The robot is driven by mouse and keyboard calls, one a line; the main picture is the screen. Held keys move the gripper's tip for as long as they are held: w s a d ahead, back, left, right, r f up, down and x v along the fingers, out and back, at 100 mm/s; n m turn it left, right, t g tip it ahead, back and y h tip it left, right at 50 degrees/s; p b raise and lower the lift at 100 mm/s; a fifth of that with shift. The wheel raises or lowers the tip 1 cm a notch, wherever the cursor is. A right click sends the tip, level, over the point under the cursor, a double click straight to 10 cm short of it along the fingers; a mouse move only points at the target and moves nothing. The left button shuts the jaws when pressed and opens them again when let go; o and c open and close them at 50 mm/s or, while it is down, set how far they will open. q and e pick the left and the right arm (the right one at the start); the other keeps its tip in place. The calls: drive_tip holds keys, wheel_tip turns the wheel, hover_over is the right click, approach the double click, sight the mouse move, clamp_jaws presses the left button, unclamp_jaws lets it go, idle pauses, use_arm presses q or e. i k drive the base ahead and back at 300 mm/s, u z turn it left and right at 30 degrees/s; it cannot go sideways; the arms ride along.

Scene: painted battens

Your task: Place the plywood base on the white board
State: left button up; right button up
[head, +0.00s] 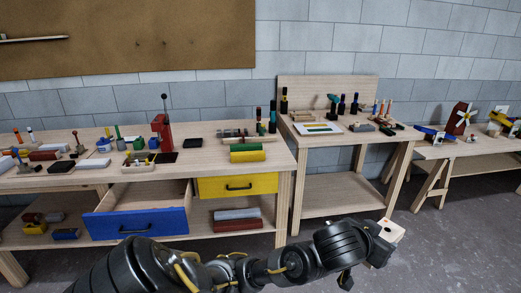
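The white board (301,129) lies on the top of the middle bench, with green and yellow strips on it. A small pale wooden piece with a dark spot, which looks like the plywood base (392,229), is at the end of the arm that comes in from the left. My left gripper (383,240) appears shut on this piece and holds it in front of the middle bench, below the height of its top. The fingers are mostly hidden. My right gripper is not in view.
The middle bench (340,138) also carries bottles, clamps and small blocks around the board. The left bench (215,167) has an open blue drawer (137,224) and a yellow drawer (237,186). A trestle table (440,151) stands right. Grey floor (440,235) is clear.

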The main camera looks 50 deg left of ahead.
sight(92, 162)
drive_tip(key=u, duration=0.25)
drive_tip(key=i, duration=1.95)
drive_tip(key=u, duration=1.55)
drive_tip(key=i, duration=1)
drive_tip(key=u, duration=1.15)
drive_tip(key=i, duration=0.25)
drive_tip(key=u, duration=0.25)
